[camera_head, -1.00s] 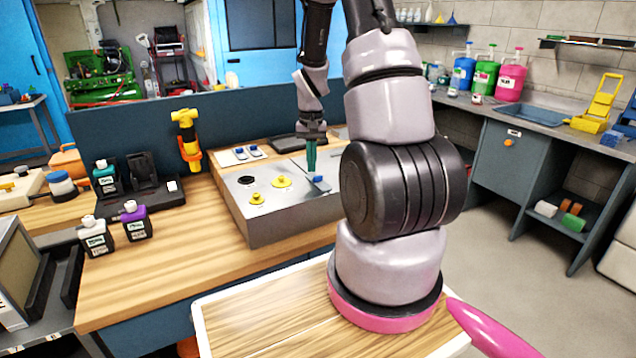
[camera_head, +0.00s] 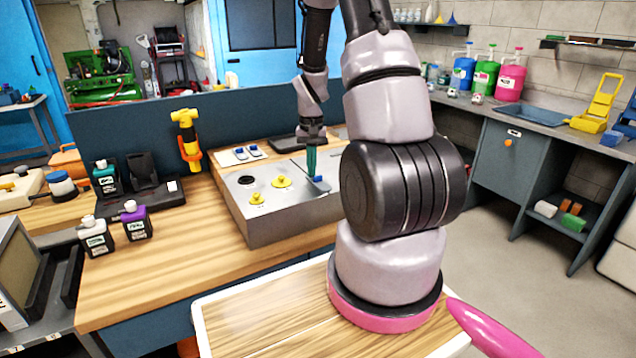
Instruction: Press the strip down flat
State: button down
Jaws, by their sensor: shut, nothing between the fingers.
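My gripper (camera_head: 311,165), with teal fingers, is shut and points straight down over the right part of a grey metal box (camera_head: 285,220). Its fingertips are at or just above a small thin grey strip (camera_head: 323,187) with a blue piece (camera_head: 319,179) on the box top. I cannot tell whether the fingertips touch the strip or whether it lies fully flat. My arm hides the right end of the box.
Two yellow knobbed caps (camera_head: 281,181) and a dark round hole (camera_head: 246,180) are on the box top, left of my gripper. Bottles (camera_head: 135,221) stand left; the front wooden bench is clear.

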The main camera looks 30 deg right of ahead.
jog(key=shift+r, duration=2.5)
jog(key=shift+a+r, duration=0.1)
jog(key=shift+r, duration=0.3)
jog(key=s+a+r+t, duration=0.2)
jog(key=s+a+r, duration=0.15)
jog(key=r, duration=0.55)
jog(key=s+a+r+t, duration=0.2)
jog(key=s+a+r, duration=0.15)
jog(key=r, duration=0.55)
jog(key=s+a+r+t+y, duration=0.1)
jog(key=s+a+r, duration=0.2)
jog(key=s, duration=0.3)
jog(key=s+a+r+n+t+y, duration=0.1)
jog(key=s+a+r+t, duration=0.1)
jog(key=s+r, duration=0.4)
jog(key=shift+s+a, duration=0.35)
jog(key=shift+a, duration=0.25)
